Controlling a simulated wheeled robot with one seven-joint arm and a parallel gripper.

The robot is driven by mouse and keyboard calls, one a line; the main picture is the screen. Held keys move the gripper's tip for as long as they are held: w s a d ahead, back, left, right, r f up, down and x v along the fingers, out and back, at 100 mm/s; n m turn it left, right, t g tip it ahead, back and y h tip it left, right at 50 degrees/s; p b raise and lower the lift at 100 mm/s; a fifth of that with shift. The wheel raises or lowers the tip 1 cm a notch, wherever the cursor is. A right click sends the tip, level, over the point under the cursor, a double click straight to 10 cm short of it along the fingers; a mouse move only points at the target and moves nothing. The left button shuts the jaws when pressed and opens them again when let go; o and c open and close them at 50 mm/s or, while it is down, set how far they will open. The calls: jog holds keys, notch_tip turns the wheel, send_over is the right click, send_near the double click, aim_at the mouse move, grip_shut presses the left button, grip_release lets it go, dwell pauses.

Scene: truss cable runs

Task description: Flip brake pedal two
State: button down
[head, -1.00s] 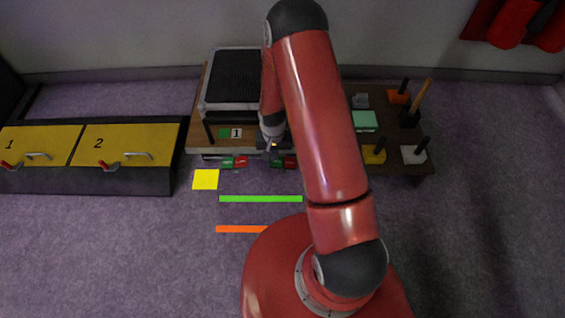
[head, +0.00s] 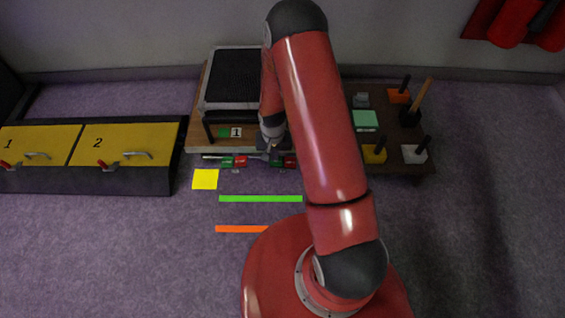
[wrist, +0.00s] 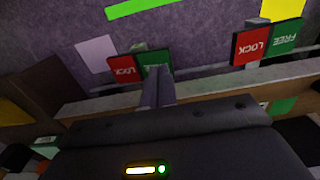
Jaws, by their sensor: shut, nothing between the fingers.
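Pedal two, a red and green rocker, shows in the wrist view with its red LOCK half (wrist: 123,69) at left and its green FREE half (wrist: 153,57) at right. My gripper (wrist: 157,82) is shut and empty, its fingertips over or against the green half; contact is not clear. In the head view my gripper (head: 271,147) is at the bench's front edge, just behind this pedal (head: 276,163), whose right part is partly hidden by my arm. Another such pedal (head: 235,161) lies to its left, near the label 1; it also shows in the wrist view (wrist: 267,43).
A bench (head: 196,136) carries a black-topped unit (head: 236,75). A dark table (head: 397,150) with coloured blocks stands right. Yellow-lidded boxes (head: 130,143) stand left. The floor in front has a yellow square (head: 205,179), a green strip (head: 260,199) and an orange strip (head: 240,229).

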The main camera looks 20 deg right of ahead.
jog(key=shift+f+b, duration=0.7)
jog(key=shift+f, duration=0.25)
dwell(0.3)
jog(key=shift+r+p, duration=2.1)
jog(key=shift+r, duration=1.45)
jog(key=s+r+n+t+p, duration=0.1)
jog(key=s+r+t, duration=0.15)
jog(key=r, duration=2.25)
jog(key=s+r+n+t+p, duration=0.2)
jog(key=s+r+t, duration=0.1)
jog(key=s+r, duration=1.4)
jog(key=s, duration=0.2)
jog(key=shift+s+r+n, duration=0.3)
jog(key=shift+s, duration=0.05)
